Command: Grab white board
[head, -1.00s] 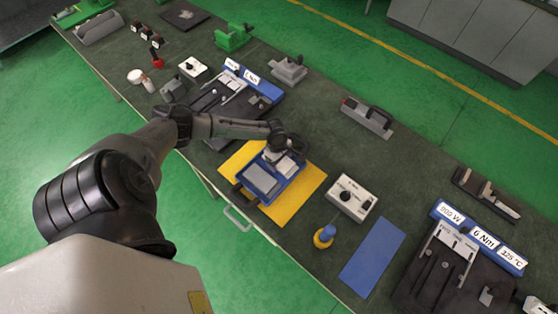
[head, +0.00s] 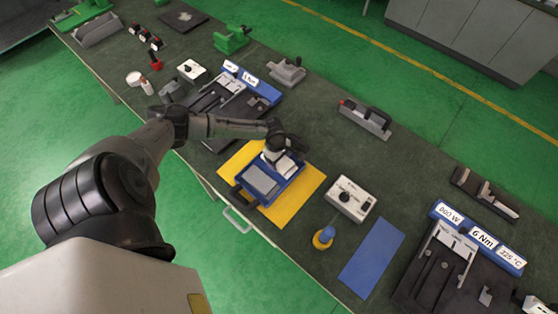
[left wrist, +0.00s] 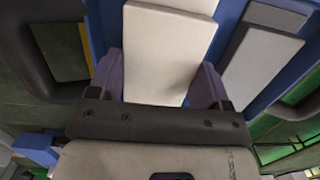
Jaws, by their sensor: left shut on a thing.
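The white board (left wrist: 168,50) lies between the two fingers of my left gripper (left wrist: 160,85) in the left wrist view. The gripper is shut on it. In the head view, my left gripper (head: 280,158) is over the right part of a blue tray with a dark handle (head: 273,203), and the white board (head: 286,165) shows beneath it. A second pale board (head: 261,180) lies in the left part of the tray. I cannot tell whether the held board is clear of the tray floor. My right gripper is not in view.
The tray sits on a yellow mat (head: 302,195). A white knob box (head: 351,198), a blue-topped yellow item (head: 324,237) and a blue mat (head: 371,257) are to the right. Dark fixtures with blue label panels stand at upper left (head: 215,100) and lower right (head: 445,275).

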